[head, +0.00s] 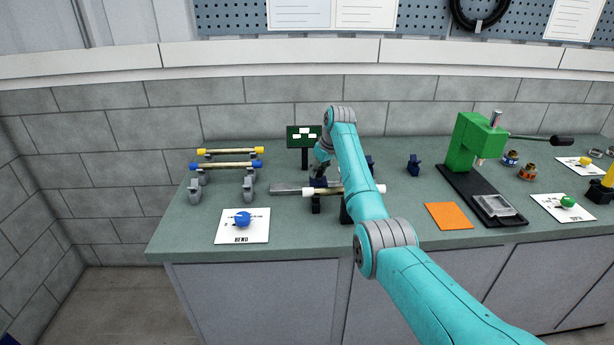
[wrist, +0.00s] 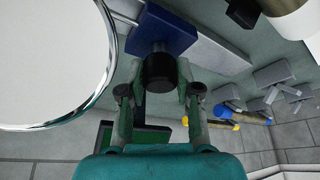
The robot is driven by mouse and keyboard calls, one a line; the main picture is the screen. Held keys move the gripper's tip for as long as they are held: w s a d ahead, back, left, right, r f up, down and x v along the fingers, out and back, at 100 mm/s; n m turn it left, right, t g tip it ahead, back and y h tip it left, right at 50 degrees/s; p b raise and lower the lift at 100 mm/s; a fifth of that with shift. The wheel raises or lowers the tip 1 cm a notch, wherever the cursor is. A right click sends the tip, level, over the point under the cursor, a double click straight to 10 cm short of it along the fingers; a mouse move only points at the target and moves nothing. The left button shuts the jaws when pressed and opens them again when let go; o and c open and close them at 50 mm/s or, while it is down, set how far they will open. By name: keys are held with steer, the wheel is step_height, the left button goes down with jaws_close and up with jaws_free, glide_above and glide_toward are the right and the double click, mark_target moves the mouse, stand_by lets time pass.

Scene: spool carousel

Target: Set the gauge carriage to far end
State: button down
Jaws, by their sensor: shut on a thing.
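The gauge carriage is a dark blue block (wrist: 160,30) with a short black knob (wrist: 158,72). It sits on a flat grey rail (head: 288,188), which also shows in the wrist view (wrist: 218,52). In the head view the carriage (head: 319,182) is small and partly hidden by my arm and a rod, with rail visible to its left. My gripper (head: 319,170) is above it; in the wrist view its two fingers (wrist: 160,92) close around the knob. The rail's right part is hidden in the head view.
A white-ended rod (head: 335,191) lies across stands in front of the rail. A green display (head: 304,136) stands behind. Yellow- and blue-ended rods rest on grey stands at left, near a card with a blue knob (head: 243,219). A green press (head: 474,143) is at right.

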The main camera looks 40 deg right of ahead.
steer(key=s+d, duration=0.1)
steer(key=d, duration=0.1)
steer(key=s+d, duration=0.3)
steer(key=d, duration=0.1)
steer(key=shift+s+d, duration=0.25)
steer(key=shift+d, duration=0.15)
steer(key=c, duration=0.8)
jaws_free()
steer(key=shift+r, duration=0.1)
steer(key=v, duration=1.1)
steer(key=shift+s+r, duration=0.15)
steer(key=shift+r, duration=0.25)
steer(key=shift+s, duration=0.1)
